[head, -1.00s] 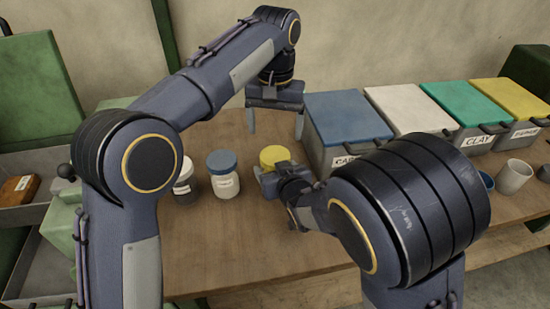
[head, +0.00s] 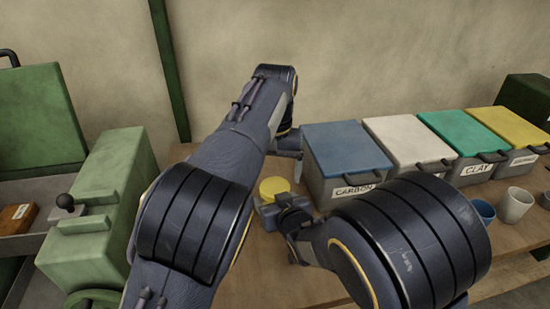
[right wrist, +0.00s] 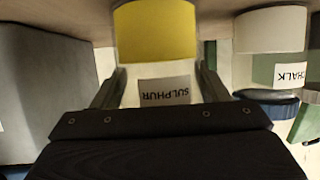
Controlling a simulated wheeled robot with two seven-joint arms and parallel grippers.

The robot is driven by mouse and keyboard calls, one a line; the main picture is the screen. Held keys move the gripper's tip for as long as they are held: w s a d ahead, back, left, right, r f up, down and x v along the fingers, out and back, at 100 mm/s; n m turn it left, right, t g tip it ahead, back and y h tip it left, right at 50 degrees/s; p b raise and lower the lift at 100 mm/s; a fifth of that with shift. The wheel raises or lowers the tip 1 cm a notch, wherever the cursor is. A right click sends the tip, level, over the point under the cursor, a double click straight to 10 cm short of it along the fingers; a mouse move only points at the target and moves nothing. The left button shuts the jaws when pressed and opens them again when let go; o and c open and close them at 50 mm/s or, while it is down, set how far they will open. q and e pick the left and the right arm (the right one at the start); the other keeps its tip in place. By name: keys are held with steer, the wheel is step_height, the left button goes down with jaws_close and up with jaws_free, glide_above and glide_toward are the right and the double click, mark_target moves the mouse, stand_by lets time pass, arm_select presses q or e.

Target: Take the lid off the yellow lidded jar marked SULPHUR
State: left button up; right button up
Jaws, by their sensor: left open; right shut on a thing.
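The SULPHUR jar stands on the table, its yellow lid (head: 273,187) on top in the head view. In the right wrist view, which looks upside down, the clear jar (right wrist: 157,85) shows yellow contents and its SULPHUR label; its lid is hidden there. My right gripper (head: 272,210) is shut on the jar's body below the lid, with a finger on each side in the right wrist view (right wrist: 158,88). My left gripper (head: 290,150) is open, just behind and to the right of the lid, apart from it. It is partly hidden by its own arm.
A CHALK jar (right wrist: 273,60) with a blue lid stands near the SULPHUR jar. The grey CARBON bin (head: 345,188) with its blue lid is close on the right. More lidded bins and a grey cup (head: 515,204) stand further right. A green machine (head: 100,205) is at left.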

mark_target(275, 187)
arm_select(q)
steer(key=shift+f, duration=2.1)
steer(key=shift+c, duration=0.3)
steer(key=c, duration=0.9)
steer(key=n, duration=0.2)
steer(key=shift+n, duration=0.4)
steer(key=shift+c, duration=0.2)
steer(key=shift+r, duration=0.25)
steer(key=shift+r, duration=0.9)
